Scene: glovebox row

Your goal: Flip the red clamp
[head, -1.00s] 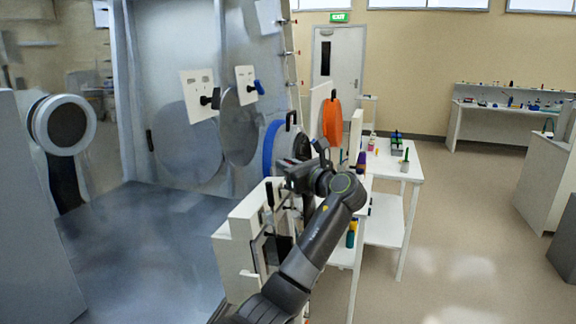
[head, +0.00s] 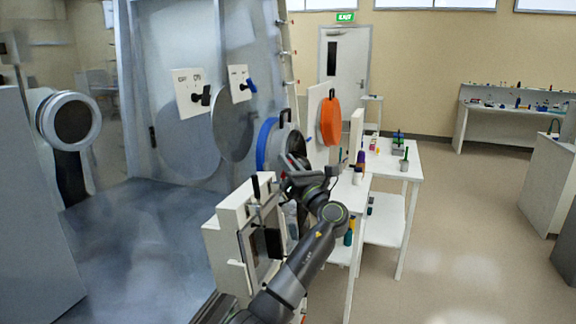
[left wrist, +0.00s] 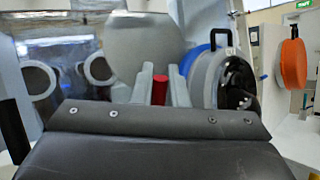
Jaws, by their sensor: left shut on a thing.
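My left gripper (head: 287,184) reaches in from the bottom, over the right side of the white box and in front of the round ports. In the left wrist view, its two grey fingers (left wrist: 160,75) stand upright with the red clamp (left wrist: 159,90) between them, and they are shut on it. Only a short red upright part of the clamp shows; its lower part is hidden by the gripper body. I cannot make out the red clamp in the head view. My right gripper is not in view.
A white box (head: 232,216) with dark upright handles stands beside my left arm. Behind are a blue-rimmed port (head: 265,146) and an orange round cover (head: 330,120). Black (head: 205,95) and blue (head: 251,84) handles sit on white plates. A white table (head: 400,165) stands right; open floor lies beyond.

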